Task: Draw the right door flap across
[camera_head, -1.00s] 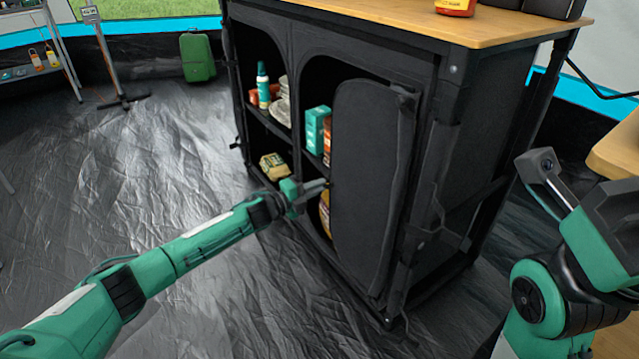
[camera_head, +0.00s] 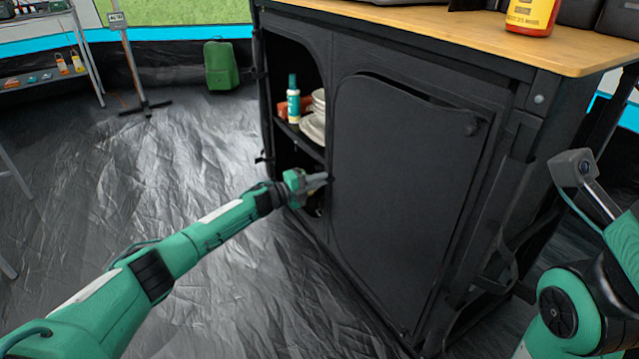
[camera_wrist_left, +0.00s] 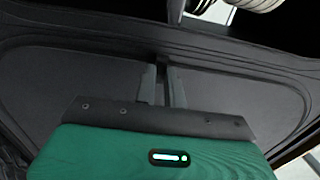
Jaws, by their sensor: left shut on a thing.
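The black right door flap (camera_head: 405,190) now covers the right opening of the black cabinet (camera_head: 520,95) in the head view. A narrow dark gap shows along its top edge. My left gripper (camera_head: 322,181) is at the flap's left edge, shut on it near mid-height. In the left wrist view the gripper's fingers (camera_wrist_left: 162,85) pinch a small dark piece at the edge of the flap (camera_wrist_left: 90,85). The right arm (camera_head: 590,230) shows at the right edge of the head view, but I do not see its fingertips.
The left opening is uncovered, with a bottle (camera_head: 293,98) and stacked plates (camera_head: 315,122) on its shelf. A red and yellow jar (camera_head: 531,14) stands on the wooden top (camera_head: 440,25). The dark floor (camera_head: 170,150) left of the cabinet is clear.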

